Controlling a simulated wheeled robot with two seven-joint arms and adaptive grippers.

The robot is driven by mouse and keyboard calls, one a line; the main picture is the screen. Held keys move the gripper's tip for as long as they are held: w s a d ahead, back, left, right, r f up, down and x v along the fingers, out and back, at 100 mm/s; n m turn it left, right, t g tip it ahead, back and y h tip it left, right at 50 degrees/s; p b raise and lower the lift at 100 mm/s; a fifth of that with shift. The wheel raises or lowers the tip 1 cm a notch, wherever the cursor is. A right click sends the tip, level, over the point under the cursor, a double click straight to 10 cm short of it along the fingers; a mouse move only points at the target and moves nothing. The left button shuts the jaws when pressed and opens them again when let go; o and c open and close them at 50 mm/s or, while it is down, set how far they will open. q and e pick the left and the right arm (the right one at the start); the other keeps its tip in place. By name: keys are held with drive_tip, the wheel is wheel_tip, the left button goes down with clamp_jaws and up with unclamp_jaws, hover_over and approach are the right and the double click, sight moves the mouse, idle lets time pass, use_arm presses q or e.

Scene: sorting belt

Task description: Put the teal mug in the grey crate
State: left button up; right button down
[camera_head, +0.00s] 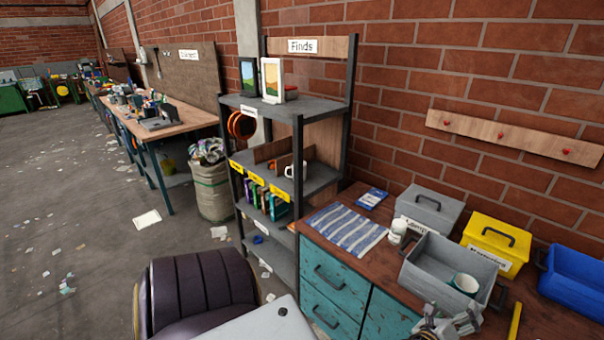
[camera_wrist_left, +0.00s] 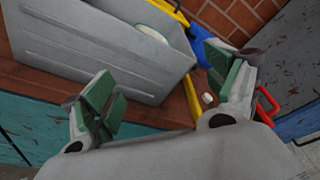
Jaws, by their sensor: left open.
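The teal mug (camera_head: 465,285), with a pale inside, is in the open grey crate (camera_head: 428,285) on the workbench, near the crate's right end. In the left wrist view the crate (camera_wrist_left: 90,50) fills the upper left, and a pale rounded part, probably the mug (camera_wrist_left: 153,35), shows over its wall. My left gripper (camera_head: 452,325) is just in front of the crate, at the bottom of the head view. In the wrist view its green-padded fingers (camera_wrist_left: 166,95) are wide apart with nothing between them. My right gripper is not in view.
A lidded grey box (camera_head: 430,210), a yellow box (camera_head: 497,243) and a blue bin (camera_head: 573,283) stand behind and right of the crate. A white cup (camera_head: 397,231) and a striped cloth (camera_head: 346,228) lie left of it. A yellow bar (camera_head: 515,322) is near the bench front.

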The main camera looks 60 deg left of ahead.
use_arm(q)
drive_tip(key=s+a+f+n+g+h, duration=0.1)
drive_tip(key=s+f+n+g, duration=0.3)
drive_tip(key=f, duration=0.9)
drive_tip(key=s+f+n+g+h, duration=0.1)
drive_tip(key=s+f+n, duration=0.5)
drive_tip(key=f, duration=0.6)
drive_tip(key=s+a+f+n+g, duration=0.1)
drive_tip(key=s+f+n+g, duration=0.4)
drive_tip(key=f, duration=0.8)
drive_tip(key=s+a+f+n+g, duration=0.1)
drive_tip(key=s+a+f+n, duration=0.1)
drive_tip(key=s+f, duration=0.4)
drive_tip(key=s+a+f+n+g, duration=0.2)
drive_tip(key=s+f, duration=0.4)
drive_tip(key=s, duration=1.1)
drive_tip(key=s+a+f+n+g, duration=0.1)
drive_tip(key=s+a+f+n, duration=0.2)
drive_tip(key=s+f, duration=0.4)
drive_tip(key=s+a, duration=0.1)
drive_tip(key=s, duration=0.4)
drive_tip(key=shift+a+n+g, duration=0.4)
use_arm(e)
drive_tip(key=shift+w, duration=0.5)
use_arm(q)
drive_tip(key=shift+f, duration=0.1)
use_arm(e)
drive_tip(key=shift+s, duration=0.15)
